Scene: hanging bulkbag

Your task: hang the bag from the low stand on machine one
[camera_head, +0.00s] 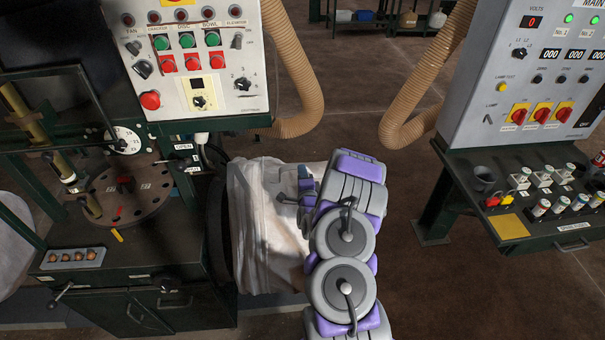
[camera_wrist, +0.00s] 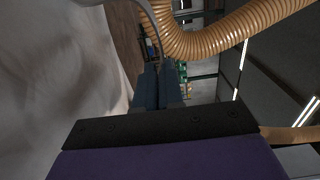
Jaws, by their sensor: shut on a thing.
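The white bag (camera_head: 258,225) hangs beside the left machine in the head view, its cloth creased. Its pale side (camera_wrist: 50,80) fills the left of the wrist view. My gripper (camera_head: 290,197) is at the bag's upper right side, partly covered by my arm. In the wrist view the fingers (camera_wrist: 158,88) are together, and a thin pale strap of the bag (camera_wrist: 150,18) runs down toward their tips. The left machine (camera_head: 185,240) has a control panel (camera_head: 205,60); no "machine one" label is readable. I cannot make out the low stand.
A tan ribbed hose (camera_head: 300,75) hangs behind the bag; it may be the one in the wrist view (camera_wrist: 215,42). Another hose (camera_head: 420,95) hangs by the right-hand cabinet (camera_head: 525,75) and its bench (camera_head: 540,195). Brown floor (camera_head: 365,75) is open between them.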

